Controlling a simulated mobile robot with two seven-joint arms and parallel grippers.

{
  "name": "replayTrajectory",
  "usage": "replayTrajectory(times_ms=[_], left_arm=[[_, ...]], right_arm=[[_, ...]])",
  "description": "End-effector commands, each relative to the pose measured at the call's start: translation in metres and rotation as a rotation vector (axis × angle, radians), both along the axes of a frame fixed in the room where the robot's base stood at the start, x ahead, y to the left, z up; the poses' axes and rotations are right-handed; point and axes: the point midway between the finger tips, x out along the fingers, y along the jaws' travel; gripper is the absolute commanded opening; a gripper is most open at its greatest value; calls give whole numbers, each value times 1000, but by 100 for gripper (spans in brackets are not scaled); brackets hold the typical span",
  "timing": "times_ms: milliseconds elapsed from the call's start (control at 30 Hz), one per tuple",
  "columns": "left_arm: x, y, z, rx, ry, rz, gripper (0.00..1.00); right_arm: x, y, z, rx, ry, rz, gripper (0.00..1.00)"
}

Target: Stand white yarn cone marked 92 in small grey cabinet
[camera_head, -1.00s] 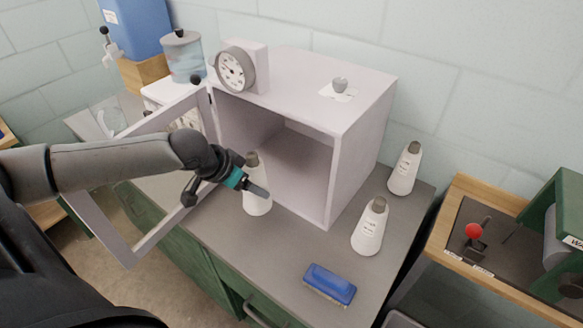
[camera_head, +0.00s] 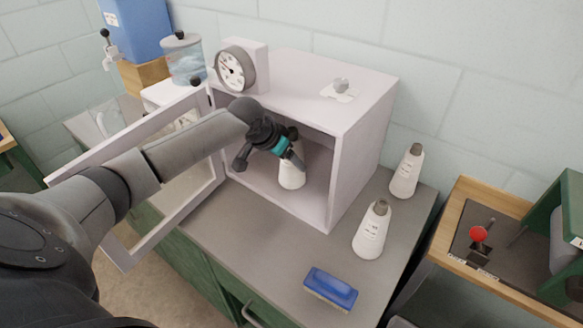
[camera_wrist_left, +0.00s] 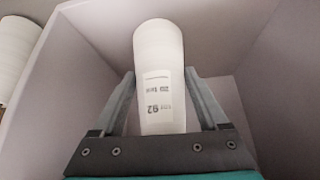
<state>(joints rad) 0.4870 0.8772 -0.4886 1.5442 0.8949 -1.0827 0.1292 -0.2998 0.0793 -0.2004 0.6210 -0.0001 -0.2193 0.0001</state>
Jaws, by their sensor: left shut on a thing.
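The white yarn cone marked 92 (camera_wrist_left: 158,45) is between the fingers of my left gripper (camera_wrist_left: 159,74), its label facing the wrist camera. In the head view the white lower part of the cone (camera_head: 291,178) shows inside the opening of the small grey cabinet (camera_head: 358,155). My left gripper (camera_head: 296,162) hides its upper part. The cone looks upright, near the cabinet floor; I cannot tell whether it touches it. The cabinet's framed door (camera_head: 172,223) stands open to the left. My right gripper is not in view.
Two other white cones (camera_head: 371,232) (camera_head: 406,172) stand right of the cabinet. A blue brush (camera_head: 330,288) lies on the counter in front. A dial gauge (camera_head: 235,66) and a small knobbed piece (camera_head: 339,90) are on the cabinet top. The counter before the opening is clear.

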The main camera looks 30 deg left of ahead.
Motion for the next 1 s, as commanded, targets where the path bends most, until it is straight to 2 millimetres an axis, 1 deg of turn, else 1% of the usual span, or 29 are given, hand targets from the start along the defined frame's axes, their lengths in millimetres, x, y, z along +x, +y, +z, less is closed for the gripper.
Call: replayTrajectory(times_ms=[233,300,400,433,800,833,1000], left_arm=[[14,-3,2,0,-4,-1,1],[11,-2,-15,1,3,0,1],[11,-2,-30,1,2,-1,1],[11,-2,-33,2,0,-1,1],[11,-2,-37,1,-2,0,1],[10,-2,-37,2,1,-1,80],[10,-2,-37,2,1,-1,99]], right_arm=[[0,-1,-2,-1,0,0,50],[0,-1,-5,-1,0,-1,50],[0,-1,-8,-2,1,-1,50],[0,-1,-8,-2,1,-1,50],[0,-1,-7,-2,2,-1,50],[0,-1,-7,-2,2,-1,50],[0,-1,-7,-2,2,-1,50]])
